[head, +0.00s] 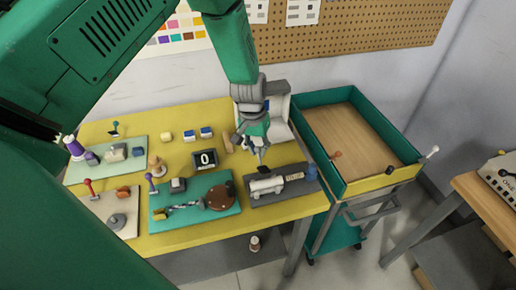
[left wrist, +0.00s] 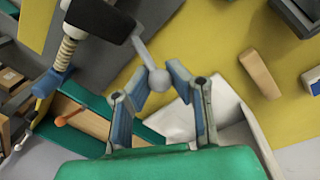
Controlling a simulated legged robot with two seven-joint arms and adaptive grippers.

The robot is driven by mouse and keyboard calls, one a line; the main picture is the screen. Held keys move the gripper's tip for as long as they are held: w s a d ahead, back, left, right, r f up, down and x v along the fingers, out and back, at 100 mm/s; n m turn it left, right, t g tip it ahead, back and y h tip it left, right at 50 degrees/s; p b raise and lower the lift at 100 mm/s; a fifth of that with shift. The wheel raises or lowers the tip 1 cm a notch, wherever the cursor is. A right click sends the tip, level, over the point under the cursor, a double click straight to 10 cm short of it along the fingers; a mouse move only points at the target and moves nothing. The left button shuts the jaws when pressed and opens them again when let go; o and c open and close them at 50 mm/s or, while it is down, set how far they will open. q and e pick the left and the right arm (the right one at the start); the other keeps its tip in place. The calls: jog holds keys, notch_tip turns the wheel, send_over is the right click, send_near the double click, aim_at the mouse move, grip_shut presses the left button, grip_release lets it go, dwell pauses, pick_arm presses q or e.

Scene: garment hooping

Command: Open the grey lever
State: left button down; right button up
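The grey lever (left wrist: 150,62) is a thin bar with a round ball end, and it shows in the left wrist view on a dark fixture. In the head view the fixture sits on a dark grey board (head: 293,192) at the table's right end. My left gripper (left wrist: 158,88) is open, with the lever's ball end between its fingertips; I cannot tell whether they touch it. In the head view this gripper (head: 262,153) points down at the board's back edge and partly hides the lever. My right gripper is not in view.
A teal board (head: 190,214) with a brown disc lies to the left on the yellow table (head: 170,240). A counter showing 0 (head: 204,159) and a tan block (head: 227,143) are close by. A teal-rimmed cart (head: 334,187) stands at the right.

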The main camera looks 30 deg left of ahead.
pick_arm(q)
jog(key=shift+a+f, duration=0.1)
jog(key=shift+w+f+h, duration=0.15)
jog(key=shift+h, duration=0.15)
jog(key=shift+w+a+f+g+h+b, duration=0.1)
jog(key=shift+a+f+g+h+b, duration=0.2)
jog(key=shift+f+g+h+b, duration=0.35)
jog(key=shift+w+a+f+g+h+b, duration=0.15)
jog(key=shift+f+g+h+b, duration=0.15)
jog(key=shift+g+h+b, duration=0.55)
jog(key=shift+b, duration=0.65)
jog(key=shift+r, duration=0.1)
